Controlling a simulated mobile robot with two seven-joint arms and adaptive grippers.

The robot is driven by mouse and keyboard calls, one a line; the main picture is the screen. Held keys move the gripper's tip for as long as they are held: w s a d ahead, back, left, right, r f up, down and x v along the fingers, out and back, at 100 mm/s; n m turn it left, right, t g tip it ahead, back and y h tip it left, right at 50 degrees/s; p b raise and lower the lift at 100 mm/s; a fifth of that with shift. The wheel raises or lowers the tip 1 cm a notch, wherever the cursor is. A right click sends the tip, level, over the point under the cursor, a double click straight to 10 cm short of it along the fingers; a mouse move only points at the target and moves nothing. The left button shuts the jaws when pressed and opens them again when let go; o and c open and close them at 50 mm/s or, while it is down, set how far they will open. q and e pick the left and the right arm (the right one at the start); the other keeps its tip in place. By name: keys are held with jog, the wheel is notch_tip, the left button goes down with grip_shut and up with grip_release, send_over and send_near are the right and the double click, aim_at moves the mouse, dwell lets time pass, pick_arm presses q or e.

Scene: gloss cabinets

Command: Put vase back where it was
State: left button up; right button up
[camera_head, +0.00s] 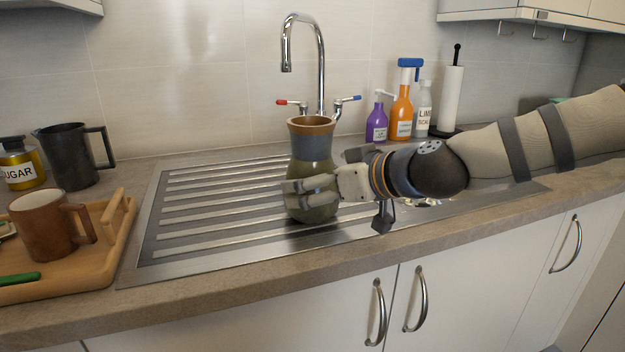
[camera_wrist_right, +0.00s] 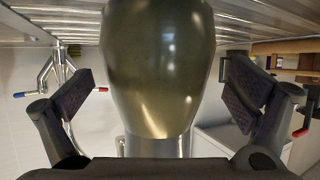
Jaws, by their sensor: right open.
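The vase (camera_head: 311,160) is green-brown with a grey-blue neck and a brown rim. It stands upright on the ribbed steel drainer (camera_head: 215,205), in front of the tap. My right gripper (camera_head: 296,195) reaches in from the right at the height of the vase's lower body. Its open fingers lie on either side of the vase. In the right wrist view the vase (camera_wrist_right: 158,70) fills the middle between the two open finger pads, with gaps at both sides. The underside of the vase is hidden. My left gripper is not in view.
A chrome tap (camera_head: 320,60) rises close behind the vase. A wooden tray (camera_head: 110,235) with a brown mug (camera_head: 45,225) lies at left, beside a black jug (camera_head: 70,155). Bottles (camera_head: 402,105) and a paper roll (camera_head: 452,98) stand behind my right arm.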

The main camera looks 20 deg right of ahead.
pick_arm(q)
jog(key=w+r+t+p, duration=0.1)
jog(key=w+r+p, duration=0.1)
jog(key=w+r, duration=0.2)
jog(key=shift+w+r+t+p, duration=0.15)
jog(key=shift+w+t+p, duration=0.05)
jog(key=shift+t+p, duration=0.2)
pick_arm(e)
jog(key=v, duration=1)
jog(key=shift+r, duration=0.2)
